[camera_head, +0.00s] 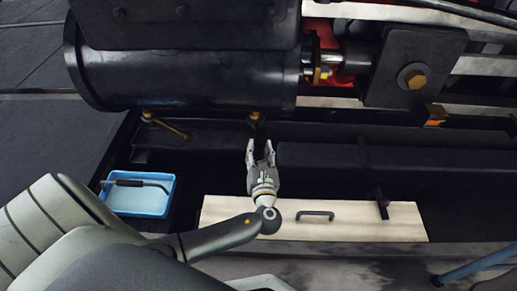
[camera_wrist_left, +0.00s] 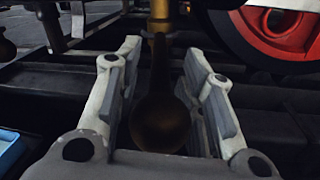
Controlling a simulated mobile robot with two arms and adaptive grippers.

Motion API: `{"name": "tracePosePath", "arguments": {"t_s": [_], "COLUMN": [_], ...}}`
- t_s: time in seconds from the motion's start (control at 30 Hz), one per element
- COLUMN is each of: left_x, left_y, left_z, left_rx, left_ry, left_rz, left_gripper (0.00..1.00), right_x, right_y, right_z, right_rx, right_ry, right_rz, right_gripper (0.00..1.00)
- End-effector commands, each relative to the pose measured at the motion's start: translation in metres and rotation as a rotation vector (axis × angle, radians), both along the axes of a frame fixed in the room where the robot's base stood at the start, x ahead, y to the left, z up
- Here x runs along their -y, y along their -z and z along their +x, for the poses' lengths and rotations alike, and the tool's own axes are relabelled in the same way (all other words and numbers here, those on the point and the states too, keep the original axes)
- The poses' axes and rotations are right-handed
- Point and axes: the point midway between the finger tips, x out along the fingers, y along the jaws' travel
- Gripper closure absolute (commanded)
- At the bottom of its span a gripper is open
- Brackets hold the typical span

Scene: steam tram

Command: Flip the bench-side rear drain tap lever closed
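Two brass drain taps show under the black cylinder (camera_head: 185,65). The left tap (camera_head: 148,116) has its lever (camera_head: 172,128) slanting down to the right. The right tap (camera_head: 255,116) is just beyond my left gripper (camera_head: 260,150); its lever is mostly hidden in the head view. In the left wrist view, the brass tap (camera_wrist_left: 159,22) stands ahead, and a dark lever with a rounded end (camera_wrist_left: 160,122) lies between the spread fingers of the gripper (camera_wrist_left: 162,52). The fingers look apart from it, with gaps on both sides. My right gripper is out of view.
A blue tray (camera_head: 136,211) holding a dark-handled tool (camera_head: 143,184) sits at the left. A pale board (camera_head: 350,230) with a black handle (camera_head: 315,214) lies at the front. Dark beams run behind the gripper. A red wheel (camera_wrist_left: 285,32) shows at upper right in the wrist view.

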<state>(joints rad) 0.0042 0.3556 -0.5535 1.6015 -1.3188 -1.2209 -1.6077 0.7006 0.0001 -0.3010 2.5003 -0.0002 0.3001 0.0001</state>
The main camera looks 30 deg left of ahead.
Motion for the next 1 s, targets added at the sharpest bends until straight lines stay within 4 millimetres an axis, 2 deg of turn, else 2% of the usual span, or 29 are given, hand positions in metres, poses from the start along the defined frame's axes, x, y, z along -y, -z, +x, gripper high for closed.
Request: {"name": "tracePosePath", "arguments": {"t_s": [0.07,0.33,0.67,1.0], "left_x": [0.000,0.000,-0.001,-0.015], "left_y": [0.000,0.000,-0.001,-0.004], "left_z": [0.000,0.000,0.000,-0.009], "left_rx": [0.000,0.000,0.000,-0.002], "left_ry": [0.000,0.000,0.005,0.109], "left_rz": [0.000,0.000,0.000,0.005], "left_gripper": [0.66,1.00,1.00,1.00], "right_x": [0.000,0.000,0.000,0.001], "right_y": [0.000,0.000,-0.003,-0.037], "right_z": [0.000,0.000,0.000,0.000], "right_rx": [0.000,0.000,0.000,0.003], "right_ry": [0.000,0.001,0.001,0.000], "right_rz": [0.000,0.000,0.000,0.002], "right_gripper": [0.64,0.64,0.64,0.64]}}
